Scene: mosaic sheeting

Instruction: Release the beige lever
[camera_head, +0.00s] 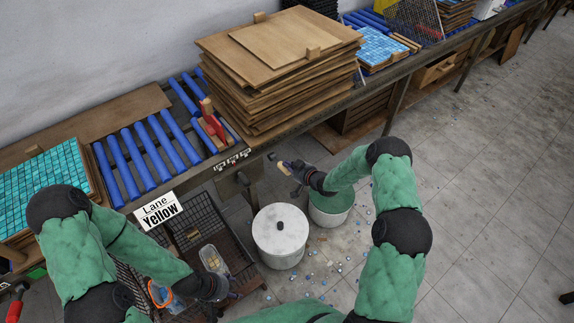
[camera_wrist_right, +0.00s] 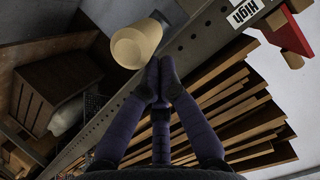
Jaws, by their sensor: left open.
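The beige lever (camera_head: 284,169) sticks out below the front edge of the roller bench. In the right wrist view its thick round end (camera_wrist_right: 134,46) is just beyond and left of my right fingertips. My right gripper (camera_wrist_right: 160,70) has its dark fingers drawn together, with nothing visible between the tips. Whether they touch the lever is unclear. In the head view my right gripper (camera_head: 297,172) is right beside the lever. My left gripper (camera_head: 225,291) is open, low over the wire baskets at the front left.
A lidded white bucket (camera_head: 280,236) and a green-filled bucket (camera_head: 331,207) stand on the floor below the lever.

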